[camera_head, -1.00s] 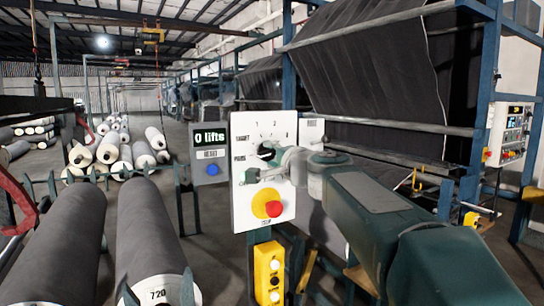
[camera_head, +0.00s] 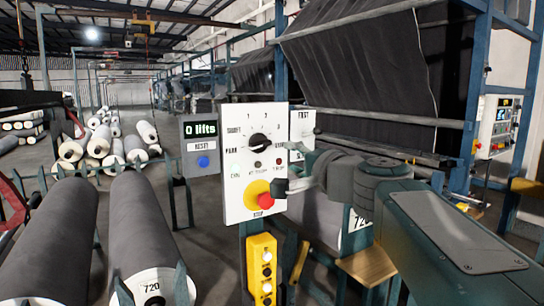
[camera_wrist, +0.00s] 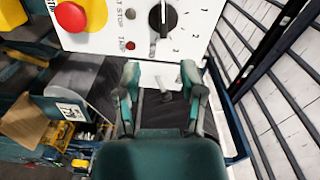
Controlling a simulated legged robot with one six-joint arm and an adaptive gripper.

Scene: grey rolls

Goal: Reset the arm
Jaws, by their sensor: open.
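My gripper (camera_head: 288,168) is at the lower right of the white control panel (camera_head: 236,200) in the head view, with my green arm reaching in from the right. In the wrist view the gripper (camera_wrist: 160,85) is open, with its two fingers apart and nothing held between them. The panel's black rotary knob (camera_head: 259,143) is uncovered and apart from the fingers; it also shows in the wrist view (camera_wrist: 163,18). The red stop button (camera_head: 266,201) on its yellow base is left of the gripper. The gripper overlaps the panel's right edge in the head view, and I cannot tell whether it touches.
A grey box (camera_head: 201,143) reading "0 lifts" has a blue button. A yellow button box (camera_head: 262,270) hangs below the panel. Large grey rolls (camera_head: 147,235) lie left. A blue frame (camera_head: 480,90) with dark fabric stands right. Open floor shows behind the rolls.

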